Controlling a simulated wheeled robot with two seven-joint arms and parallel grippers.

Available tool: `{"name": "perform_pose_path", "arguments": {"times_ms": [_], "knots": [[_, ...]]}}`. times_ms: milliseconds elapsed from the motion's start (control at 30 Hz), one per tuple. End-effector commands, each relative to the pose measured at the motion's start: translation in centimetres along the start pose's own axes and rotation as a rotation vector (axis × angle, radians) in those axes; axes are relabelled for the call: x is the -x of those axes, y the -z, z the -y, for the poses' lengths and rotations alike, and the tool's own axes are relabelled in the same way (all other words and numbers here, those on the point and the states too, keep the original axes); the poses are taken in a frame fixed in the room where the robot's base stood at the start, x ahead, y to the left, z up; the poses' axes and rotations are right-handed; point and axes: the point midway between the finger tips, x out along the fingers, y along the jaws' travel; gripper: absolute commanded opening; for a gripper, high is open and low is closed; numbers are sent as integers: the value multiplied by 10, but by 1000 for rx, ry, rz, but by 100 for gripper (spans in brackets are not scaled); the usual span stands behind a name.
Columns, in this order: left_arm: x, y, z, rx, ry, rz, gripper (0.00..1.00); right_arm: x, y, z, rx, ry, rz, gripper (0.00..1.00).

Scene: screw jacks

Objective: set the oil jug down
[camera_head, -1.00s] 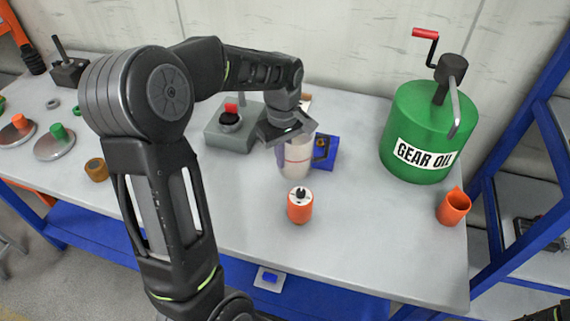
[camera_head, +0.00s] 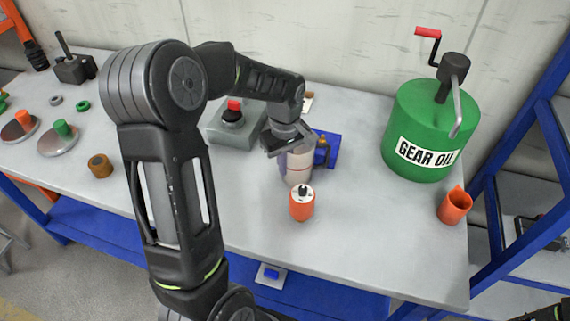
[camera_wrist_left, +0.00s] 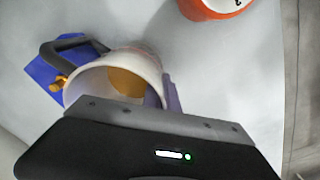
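The oil jug (camera_head: 298,165) is a pale translucent cup with a red line, upright near the table's middle. In the left wrist view the jug (camera_wrist_left: 118,62) shows its open mouth, amber oil inside and a dark handle. My left gripper (camera_head: 288,143) is above its rim, with lavender fingers (camera_wrist_left: 162,95) at the wall on the side away from the handle; it looks shut on that wall. Whether the jug's base touches the table cannot be told. My right gripper is not clearly in view; only a dark piece shows at the bottom right corner.
An orange bottle (camera_head: 302,203) stands just in front of the jug. A blue block (camera_head: 328,148) is close behind its handle. A grey box with a red knob (camera_head: 233,122) is to the left. A green gear oil drum (camera_head: 425,125) and orange cup (camera_head: 455,206) stand right.

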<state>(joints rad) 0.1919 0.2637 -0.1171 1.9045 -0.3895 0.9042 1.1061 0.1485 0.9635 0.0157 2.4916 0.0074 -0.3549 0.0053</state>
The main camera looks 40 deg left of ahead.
Motion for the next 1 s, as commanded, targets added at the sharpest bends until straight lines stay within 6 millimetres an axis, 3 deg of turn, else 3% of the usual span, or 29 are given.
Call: {"name": "perform_pose_path", "arguments": {"times_ms": [300,700,867,1000], "knots": [[-1,0,0,0,0,0,24,-1,0,0,0,1,-1,0],[6,0,0,0,-1,-1,24,1,0,0,0,0,0,0],[27,1,-1,-1,-3,-3,24,-2,0,-1,0,1,-1,0],[55,1,-1,-2,-4,-3,24,-5,1,-1,1,2,-2,0]]}}
